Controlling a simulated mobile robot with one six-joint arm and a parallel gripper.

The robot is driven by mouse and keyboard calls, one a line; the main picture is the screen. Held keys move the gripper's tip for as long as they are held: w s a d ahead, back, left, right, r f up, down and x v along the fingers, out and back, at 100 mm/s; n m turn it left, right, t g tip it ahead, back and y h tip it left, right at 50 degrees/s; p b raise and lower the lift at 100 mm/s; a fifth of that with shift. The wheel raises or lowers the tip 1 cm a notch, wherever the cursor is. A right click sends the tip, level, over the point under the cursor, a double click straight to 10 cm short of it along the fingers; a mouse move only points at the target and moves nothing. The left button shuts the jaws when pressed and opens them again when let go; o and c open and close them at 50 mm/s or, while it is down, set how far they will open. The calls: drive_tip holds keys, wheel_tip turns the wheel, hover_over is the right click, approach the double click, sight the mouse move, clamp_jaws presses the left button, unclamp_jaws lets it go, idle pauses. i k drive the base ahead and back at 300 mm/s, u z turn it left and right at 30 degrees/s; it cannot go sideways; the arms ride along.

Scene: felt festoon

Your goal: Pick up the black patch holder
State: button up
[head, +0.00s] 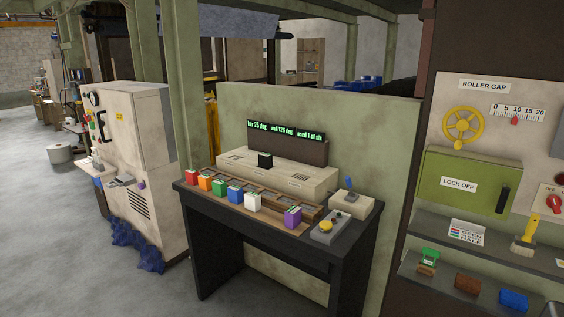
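A small black block (265,160), which looks like the black patch holder, sits on top of the beige instrument (285,178) on the dark table. It stands below the left part of a display with green text. In front of the instrument is a brown slotted rack (274,215). A row of coloured holders stands along its front: red (192,177), orange (205,182), green (219,187), blue (235,192), white (252,202) and, further right, purple (292,216). My gripper is not in view.
A grey control box (331,227) with a yellow button and a beige box with a blue lever (351,203) stand at the table's right. A beige cabinet (140,170) is left; a shelved panel with a green lock-off box (470,183) is right. Floor in front-left is clear.

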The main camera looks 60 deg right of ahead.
sight(266, 160)
drive_tip(key=u, duration=1.2)
drive_tip(key=k, duration=0.1)
drive_tip(key=z, duration=2.9)
drive_tip(key=k, duration=0.9)
drive_tip(key=u, duration=0.15)
drive_tip(key=i, duration=0.9)
drive_tip(key=z, duration=0.05)
